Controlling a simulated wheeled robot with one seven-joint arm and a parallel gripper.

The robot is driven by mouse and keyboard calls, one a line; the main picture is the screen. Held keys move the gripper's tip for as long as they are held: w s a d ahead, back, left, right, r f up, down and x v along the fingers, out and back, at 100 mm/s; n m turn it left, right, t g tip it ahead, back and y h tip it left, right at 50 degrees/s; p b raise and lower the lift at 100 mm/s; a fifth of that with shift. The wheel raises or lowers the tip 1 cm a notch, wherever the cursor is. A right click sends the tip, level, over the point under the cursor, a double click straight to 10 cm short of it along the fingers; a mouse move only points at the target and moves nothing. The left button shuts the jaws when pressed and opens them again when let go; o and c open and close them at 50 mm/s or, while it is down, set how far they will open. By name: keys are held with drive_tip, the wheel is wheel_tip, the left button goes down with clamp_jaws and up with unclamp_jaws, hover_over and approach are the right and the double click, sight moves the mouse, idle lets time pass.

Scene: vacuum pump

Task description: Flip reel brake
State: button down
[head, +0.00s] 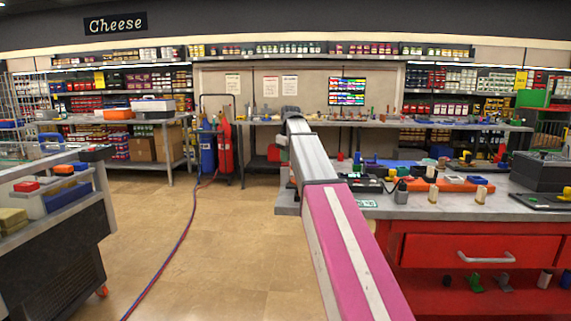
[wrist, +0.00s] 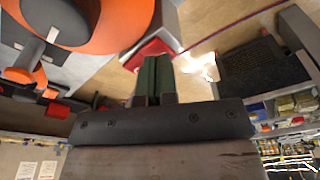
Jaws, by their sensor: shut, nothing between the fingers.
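In the wrist view a large orange round part with a grey face (wrist: 95,22), which looks like a reel, fills the upper left.
A red and white block (wrist: 150,52) shows just beyond the fingertips. The workbench (head: 481,206) on the right has a red drawer and many small items. Blue and red cylinders (head: 226,147) stand left of my arm, with a hose along the open floor (head: 225,240). A dark cart (head: 57,251) stands left.

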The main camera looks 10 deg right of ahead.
sight(285, 164)
drive_tip(key=shift+r, duration=3.25)
drive_tip(key=shift+s, duration=0.15)
